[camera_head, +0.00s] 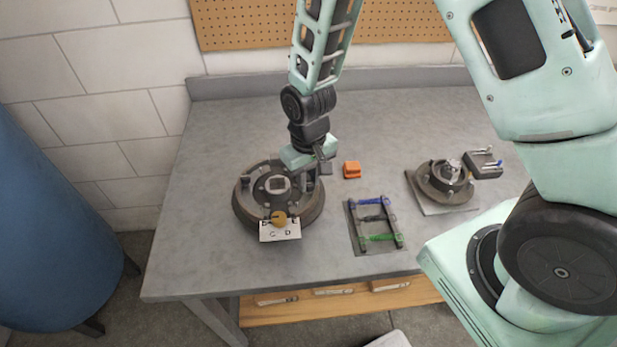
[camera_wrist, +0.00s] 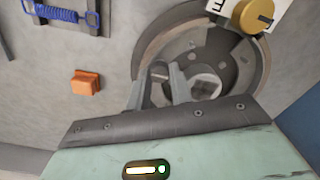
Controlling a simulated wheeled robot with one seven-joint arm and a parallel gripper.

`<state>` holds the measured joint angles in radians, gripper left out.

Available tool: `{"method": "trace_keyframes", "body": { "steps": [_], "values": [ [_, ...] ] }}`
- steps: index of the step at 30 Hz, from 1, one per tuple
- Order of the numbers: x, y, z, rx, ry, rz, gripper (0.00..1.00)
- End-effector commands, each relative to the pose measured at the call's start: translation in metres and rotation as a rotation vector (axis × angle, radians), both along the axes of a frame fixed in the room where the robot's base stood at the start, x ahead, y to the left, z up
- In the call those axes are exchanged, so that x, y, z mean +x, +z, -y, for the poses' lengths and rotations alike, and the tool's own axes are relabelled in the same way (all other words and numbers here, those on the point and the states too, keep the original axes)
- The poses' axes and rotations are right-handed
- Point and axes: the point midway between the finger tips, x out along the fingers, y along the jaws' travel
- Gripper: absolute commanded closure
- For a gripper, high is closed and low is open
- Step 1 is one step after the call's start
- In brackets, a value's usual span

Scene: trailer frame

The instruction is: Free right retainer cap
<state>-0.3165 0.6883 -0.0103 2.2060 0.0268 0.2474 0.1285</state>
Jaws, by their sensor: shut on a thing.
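A round brake assembly (camera_head: 243,214) with a dark rim and a central hub (camera_head: 277,184) lies on the grey workbench. It also shows in the wrist view (camera_wrist: 149,48). My gripper (camera_head: 312,182) reaches down over the right side of the assembly. In the wrist view, its two fingers (camera_wrist: 166,76) are close together, shut on a small grey part beside the hub, apparently the right retainer cap. The fingers hide most of this part, and I cannot tell whether it is still seated. A gold knob (camera_head: 279,218) sits at the front rim, by a lettered white card (camera_head: 283,235).
An orange block (camera_head: 351,169) lies just right of the assembly. Further right are a tray with blue and green springs (camera_head: 375,222) and a second, smaller brake assembly (camera_head: 445,184) beside a dark block (camera_head: 484,163). A blue barrel (camera_head: 50,210) stands left of the bench. Bench left of the assembly is clear.

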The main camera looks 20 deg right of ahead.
Motion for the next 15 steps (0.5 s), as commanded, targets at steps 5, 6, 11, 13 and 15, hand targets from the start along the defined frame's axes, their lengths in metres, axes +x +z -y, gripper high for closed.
{"method": "trace_keyframes", "body": {
  "steps": [5, 6, 11, 13, 15],
  "values": [
    [0.0003, 0.0004, -0.0001, 0.000, 0.004, 0.001, 1.00],
    [0.0003, 0.0004, -0.0001, 0.000, 0.004, 0.001, 1.00],
    [0.0003, 0.0004, 0.0000, 0.000, 0.003, 0.001, 1.00],
    [0.0003, 0.0004, 0.0000, 0.000, 0.003, 0.001, 0.62],
    [0.0003, 0.0004, 0.0000, 0.000, 0.003, 0.001, 0.57]
  ]
}}
